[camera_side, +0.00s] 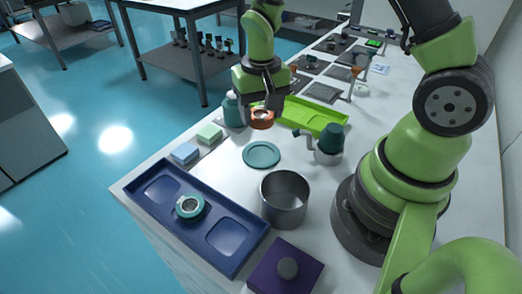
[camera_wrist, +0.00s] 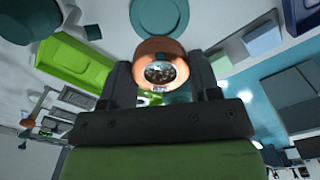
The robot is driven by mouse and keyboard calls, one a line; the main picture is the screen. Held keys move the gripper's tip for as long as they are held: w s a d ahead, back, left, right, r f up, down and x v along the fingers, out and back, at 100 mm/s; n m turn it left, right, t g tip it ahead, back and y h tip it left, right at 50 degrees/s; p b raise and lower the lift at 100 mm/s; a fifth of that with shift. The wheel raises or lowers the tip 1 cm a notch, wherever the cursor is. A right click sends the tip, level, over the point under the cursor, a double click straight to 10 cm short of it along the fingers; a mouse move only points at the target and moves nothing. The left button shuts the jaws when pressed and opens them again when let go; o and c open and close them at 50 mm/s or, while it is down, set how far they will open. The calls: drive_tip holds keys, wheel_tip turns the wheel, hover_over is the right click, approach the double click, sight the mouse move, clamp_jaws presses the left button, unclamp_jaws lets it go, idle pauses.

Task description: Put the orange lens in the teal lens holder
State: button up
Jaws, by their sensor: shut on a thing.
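My gripper (camera_side: 262,107) points down above the table and is shut on the orange lens (camera_side: 262,119). In the wrist view the orange lens (camera_wrist: 160,63) sits between the two fingers, its round glass face showing. A teal ring-shaped piece with a pale metallic centre (camera_side: 190,207) rests in the dark blue tray, left of and nearer the camera than my gripper. A flat teal round dish (camera_side: 262,155) lies on the table below my gripper; it also shows in the wrist view (camera_wrist: 159,15). I cannot tell for certain which teal piece is the holder.
The blue tray (camera_side: 222,237) lies at the front left. A lime tray (camera_side: 312,117) lies behind. Two small blocks (camera_side: 210,134) (camera_side: 185,153) lie left.

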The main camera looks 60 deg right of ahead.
sight(261, 154)
wheel_tip(261, 154, down, 9)
drive_tip(key=shift+f, duration=0.1)
idle(0.3)
drive_tip(key=o, duration=0.9)
drive_tip(key=shift+o, duration=0.2)
wheel_tip(261, 154, up, 12)
drive_tip(key=shift+f, duration=0.1)
drive_tip(key=s+a+r+n+t+y, duration=0.1)
drive_tip(key=s+a+r+t, duration=0.1)
drive_tip(key=s+r, duration=0.4)
drive_tip(key=s+a+r+n+t+y, duration=0.1)
drive_tip(key=s+r+t, duration=0.4)
drive_tip(key=r, duration=0.7)
drive_tip(key=shift+s+a+r+n, duration=0.25)
drive_tip(key=shift+s+a+n, duration=0.15)
drive_tip(key=shift+s+a, duration=0.65)
